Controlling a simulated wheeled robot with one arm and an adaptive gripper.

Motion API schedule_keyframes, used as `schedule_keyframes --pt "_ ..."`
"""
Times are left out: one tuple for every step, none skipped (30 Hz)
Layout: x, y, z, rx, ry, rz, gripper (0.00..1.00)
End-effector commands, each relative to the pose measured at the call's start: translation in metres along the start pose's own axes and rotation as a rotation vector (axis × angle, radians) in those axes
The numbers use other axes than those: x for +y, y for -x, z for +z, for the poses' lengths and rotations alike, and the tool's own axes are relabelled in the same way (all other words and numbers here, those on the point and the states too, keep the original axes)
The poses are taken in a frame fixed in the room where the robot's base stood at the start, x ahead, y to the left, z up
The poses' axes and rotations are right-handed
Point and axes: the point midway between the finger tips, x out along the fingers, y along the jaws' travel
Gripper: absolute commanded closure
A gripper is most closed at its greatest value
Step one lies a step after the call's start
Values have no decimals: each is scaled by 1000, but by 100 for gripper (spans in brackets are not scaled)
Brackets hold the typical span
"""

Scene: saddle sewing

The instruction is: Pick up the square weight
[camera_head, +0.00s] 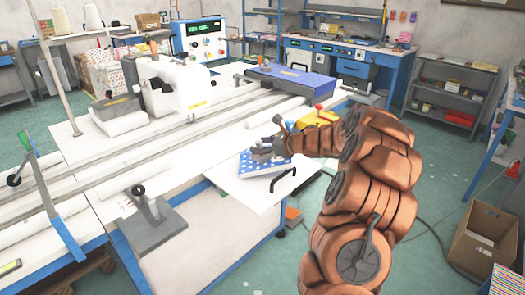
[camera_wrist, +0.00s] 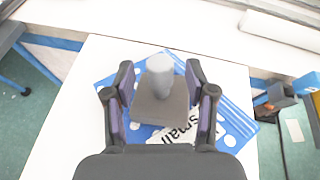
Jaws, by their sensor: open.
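The square weight (camera_wrist: 160,103) is a grey block with a rounded knob on top, seen in the wrist view. It stands upright on a blue and white dotted packet (camera_wrist: 232,134) with the word "small" on it. My gripper (camera_wrist: 160,92) is open, with one finger on each side of the weight. I cannot tell whether the fingers touch it. In the head view my gripper (camera_head: 268,148) is over the packet (camera_head: 246,165) near the table's front corner, and the weight is hard to make out there.
A clamp on a grey base (camera_head: 152,222) stands to the left. A blue box (camera_head: 290,83) and a yellow device (camera_head: 318,118) are behind. A cardboard box (camera_head: 485,240) is on the floor at right.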

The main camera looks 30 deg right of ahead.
Motion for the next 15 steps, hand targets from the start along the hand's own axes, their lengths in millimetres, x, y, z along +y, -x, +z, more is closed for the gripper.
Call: schedule_keyframes --pt "0 -5 0 1 -1 1 44" --pt "0 -7 0 1 -1 1 44" --pt "0 -9 0 2 -1 0 44" --pt "0 -10 0 2 -1 0 44" --pt "0 -10 0 2 0 -1 44" --pt "0 -11 -1 2 0 -1 44" --pt "0 -11 -1 2 0 -2 44" --pt "-1 -11 -1 2 0 -2 44" --pt "-1 -11 -1 2 0 -2 44" --pt "-1 -11 -1 1 0 -2 44" --pt "-1 -11 -1 1 0 -2 44" --pt "-1 -11 -1 1 0 -2 44" --pt "-1 -11 -1 1 0 -2 46" --pt "-1 -11 -1 1 0 -2 49" --pt "-1 -11 -1 1 0 -2 54"
